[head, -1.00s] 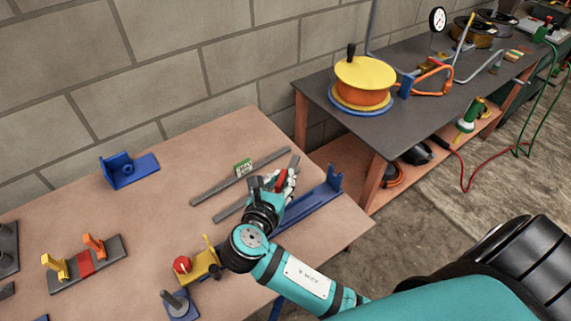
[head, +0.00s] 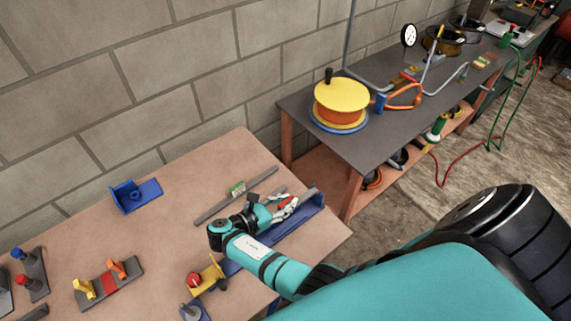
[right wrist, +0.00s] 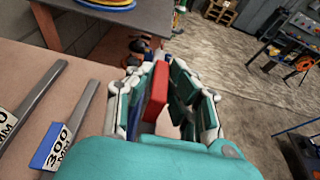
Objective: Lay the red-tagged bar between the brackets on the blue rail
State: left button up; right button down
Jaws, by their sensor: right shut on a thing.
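My right gripper (head: 285,206) is shut on the red-tagged bar. The red tag (right wrist: 157,92) shows between the fingers in the right wrist view; most of the bar is hidden by the fingers and hand. The gripper is right beside the blue rail (head: 308,214) in the head view and partly covers it. The far upright bracket (head: 314,193) of the rail shows; the near end is behind my arm. I cannot tell whether the bar touches the rail. My left gripper is not in view.
A grey bar with a green tag (head: 237,188) lies left of the gripper. A blue-tagged bar (right wrist: 75,125) lies beside it. A yellow fixture with a red knob (head: 205,276) stands near my forearm. A blue bracket block (head: 136,195) stands far left. The right table edge is close.

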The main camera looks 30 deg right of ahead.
jog(key=shift+r, duration=0.1)
jog(key=b, duration=0.5)
send_over(285, 225)
notch_tip(285, 225, down, 6)
jog(key=shift+r, duration=0.1)
jog(key=shift+p, duration=0.65)
dwell(1.5)
jog(key=shift+f+b, duration=1.2)
jog(key=shift+f, duration=0.2)
jog(key=c, duration=1.2)
grip_release()
notch_tip(285, 225, up, 10)
jog(key=shift+r, duration=0.1)
